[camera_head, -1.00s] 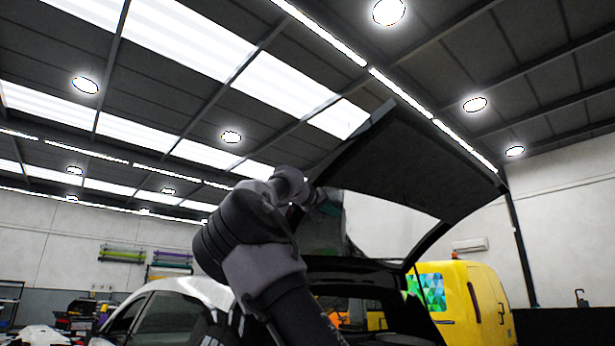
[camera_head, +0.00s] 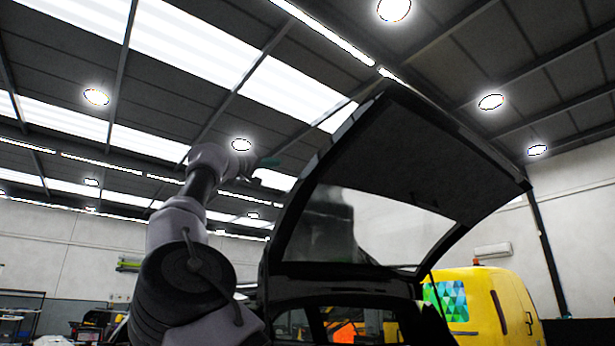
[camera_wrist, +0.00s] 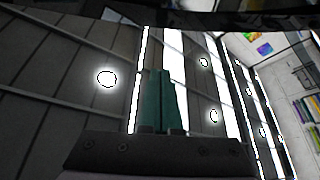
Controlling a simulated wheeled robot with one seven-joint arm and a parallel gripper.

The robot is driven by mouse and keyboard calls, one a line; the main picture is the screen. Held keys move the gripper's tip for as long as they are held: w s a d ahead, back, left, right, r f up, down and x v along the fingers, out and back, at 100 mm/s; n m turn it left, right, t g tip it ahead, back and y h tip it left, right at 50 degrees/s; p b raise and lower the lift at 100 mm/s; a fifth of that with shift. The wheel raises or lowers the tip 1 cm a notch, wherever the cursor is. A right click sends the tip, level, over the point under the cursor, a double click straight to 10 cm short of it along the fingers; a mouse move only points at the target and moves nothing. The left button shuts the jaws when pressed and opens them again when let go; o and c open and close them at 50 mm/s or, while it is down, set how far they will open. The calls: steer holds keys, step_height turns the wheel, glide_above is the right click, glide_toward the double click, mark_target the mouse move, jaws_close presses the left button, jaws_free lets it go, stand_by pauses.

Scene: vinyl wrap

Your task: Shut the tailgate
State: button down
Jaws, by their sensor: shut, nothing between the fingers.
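The tailgate (camera_head: 405,160) of the car is raised, open above the rear opening, with its dark inner panel and window facing me in the head view. My gripper (camera_head: 270,161) is up at the left of the tailgate, at about the height of its upper half. A gap shows between the fingertips and the tailgate edge in the picture; the depth between them is hard to judge. In the wrist view my green fingers (camera_wrist: 162,75) are together and empty, pointing toward the ceiling lights. A dark edge crosses the top of that view; I cannot tell what it is.
The car's dark rear opening (camera_head: 345,320) is below the tailgate. A yellow vehicle (camera_head: 490,300) stands behind at the right. Shelving (camera_head: 22,305) and a workbench area are at the far left.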

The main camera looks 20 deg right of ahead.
steer(key=w+d, duration=0.4)
steer(key=d, duration=0.4)
steer(key=shift+d+r, duration=0.3)
steer(key=shift+d, duration=0.1)
stand_by(0.5)
